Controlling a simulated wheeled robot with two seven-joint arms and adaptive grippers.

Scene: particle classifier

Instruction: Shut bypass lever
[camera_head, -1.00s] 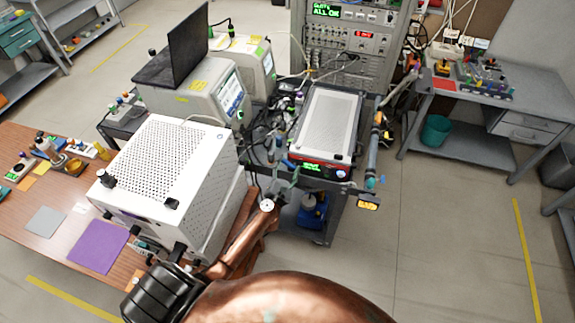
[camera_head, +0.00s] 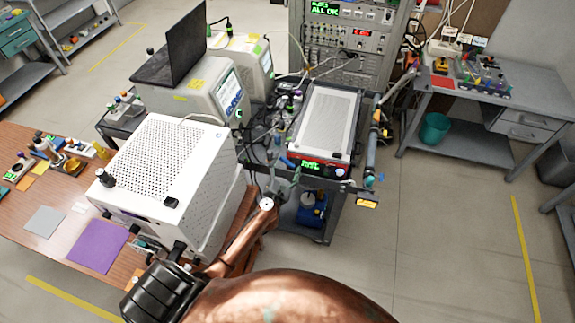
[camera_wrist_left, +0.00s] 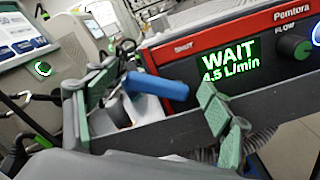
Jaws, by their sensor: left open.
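A blue lever handle (camera_wrist_left: 155,86), which I take as the bypass lever, shows in the left wrist view in front of the red and grey Pemtora unit (camera_wrist_left: 240,62). It lies roughly across the picture, with a pale fitting below it. My left gripper (camera_wrist_left: 162,103) is open, with one green-padded finger left of the handle and the other to its right; I cannot tell whether either touches it. In the head view my left gripper (camera_head: 284,184) is at the front of the cart, below the unit (camera_head: 327,125). The lever is too small there to tell its angle.
The unit's display (camera_wrist_left: 229,60) reads "WAIT 4.5 L/min". A white perforated box (camera_head: 165,165) stands left of my arm. Cables and hoses crowd the space behind the gripper. The floor at right is clear.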

